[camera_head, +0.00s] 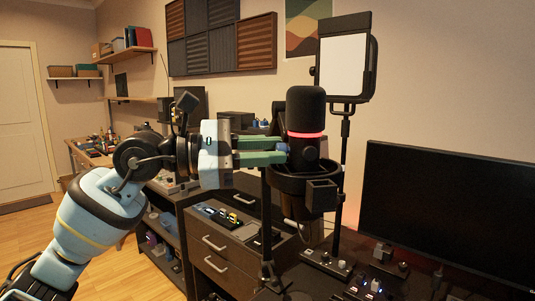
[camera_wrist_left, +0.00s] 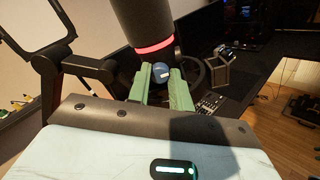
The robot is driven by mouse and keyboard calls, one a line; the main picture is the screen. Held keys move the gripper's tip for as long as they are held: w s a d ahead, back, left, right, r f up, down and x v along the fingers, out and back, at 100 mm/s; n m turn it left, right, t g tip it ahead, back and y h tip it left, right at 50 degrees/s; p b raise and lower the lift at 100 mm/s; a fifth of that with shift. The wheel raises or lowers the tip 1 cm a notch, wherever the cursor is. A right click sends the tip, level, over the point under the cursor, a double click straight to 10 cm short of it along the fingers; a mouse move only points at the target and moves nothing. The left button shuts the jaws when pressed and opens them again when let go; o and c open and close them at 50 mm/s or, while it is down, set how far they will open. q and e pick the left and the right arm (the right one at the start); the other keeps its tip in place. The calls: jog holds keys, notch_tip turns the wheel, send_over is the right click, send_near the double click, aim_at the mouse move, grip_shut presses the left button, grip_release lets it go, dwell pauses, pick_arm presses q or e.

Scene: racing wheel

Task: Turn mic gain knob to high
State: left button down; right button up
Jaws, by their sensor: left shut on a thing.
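The black microphone (camera_head: 306,108) with a glowing red ring stands upright in a dark round mount on a stand. It also shows at the top of the left wrist view (camera_wrist_left: 138,22). The mic gain knob (camera_wrist_left: 161,71) is a small dark-blue knob with a pale mark, just below the red ring in the left wrist view. My left gripper (camera_head: 284,151) reaches in from the left, its green fingers against the microphone's lower body. In the left wrist view its fingers (camera_wrist_left: 160,76) close around the knob from both sides. The knob is hard to make out in the head view.
A black monitor (camera_head: 448,204) stands to the right. A tall stand with a white light panel (camera_head: 344,62) rises behind the microphone. A drawer cabinet (camera_head: 222,262) stands below my left gripper. Small control boxes (camera_head: 328,262) sit on the desk by the stand.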

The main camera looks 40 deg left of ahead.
pick_arm(q)
jog(key=shift+m, duration=0.3)
jog(key=c, duration=1.3)
grip_release()
jog(key=shift+o, duration=0.2)
